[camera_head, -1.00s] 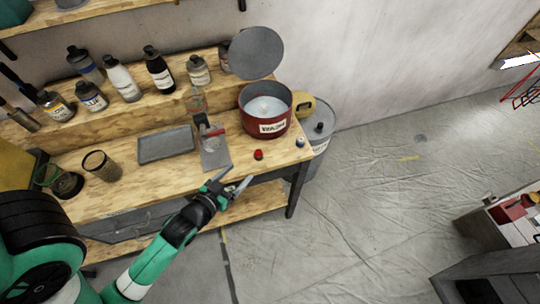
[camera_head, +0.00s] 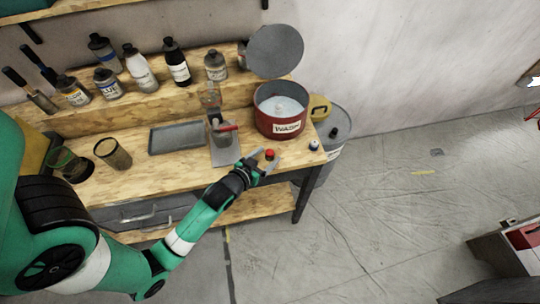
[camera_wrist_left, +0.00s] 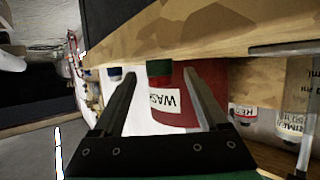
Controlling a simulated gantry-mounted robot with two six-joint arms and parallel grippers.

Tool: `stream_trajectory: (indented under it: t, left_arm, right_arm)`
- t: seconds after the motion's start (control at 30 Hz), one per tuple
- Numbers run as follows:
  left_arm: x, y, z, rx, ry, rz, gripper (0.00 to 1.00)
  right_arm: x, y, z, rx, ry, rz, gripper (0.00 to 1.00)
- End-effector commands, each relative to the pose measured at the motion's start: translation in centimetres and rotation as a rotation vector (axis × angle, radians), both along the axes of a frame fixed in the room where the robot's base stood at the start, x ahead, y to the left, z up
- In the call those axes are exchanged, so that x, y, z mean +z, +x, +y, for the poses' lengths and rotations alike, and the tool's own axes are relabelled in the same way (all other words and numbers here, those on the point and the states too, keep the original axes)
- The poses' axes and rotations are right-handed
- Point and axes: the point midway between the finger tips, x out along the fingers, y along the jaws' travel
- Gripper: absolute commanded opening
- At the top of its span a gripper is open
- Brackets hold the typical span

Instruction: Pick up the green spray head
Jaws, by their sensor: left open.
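In the left wrist view a small piece with a green band (camera_wrist_left: 160,67) and red beside it shows between my fingertips. It seems to be the small red-topped piece (camera_head: 270,154) on the bench's front part in the head view, where no green shows on it. I cannot tell for sure that it is the spray head. My left gripper (camera_head: 265,166) is open at the bench's front edge, its fingers pointing at this piece. In the wrist view the open fingers (camera_wrist_left: 161,75) lie on either side of it, and contact cannot be told. My right gripper is not in view.
A red WASH pot (camera_head: 281,122) stands behind the small piece. A small blue-and-white piece (camera_head: 314,146) is to its right. A metal plate (camera_head: 225,153) with a red-handled tool lies left. Several bottles (camera_head: 177,66) line the raised shelf.

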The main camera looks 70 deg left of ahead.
Motion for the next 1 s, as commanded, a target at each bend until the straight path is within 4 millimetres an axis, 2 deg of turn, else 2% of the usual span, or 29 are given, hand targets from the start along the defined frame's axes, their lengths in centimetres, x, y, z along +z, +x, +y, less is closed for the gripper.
stream_trajectory:
  t: [0.27,0.7,1.0]
  left_arm:
    - [-0.25,0.57,0.37,0.000,0.000,0.000,0.76]
    - [-0.24,0.54,0.36,0.000,0.000,0.000,0.00]
    - [-0.18,0.55,0.36,0.000,0.001,-0.001,0.00]
  right_arm:
    - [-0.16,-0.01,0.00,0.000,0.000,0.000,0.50]
    - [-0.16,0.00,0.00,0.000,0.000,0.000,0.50]
    - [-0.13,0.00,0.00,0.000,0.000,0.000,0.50]
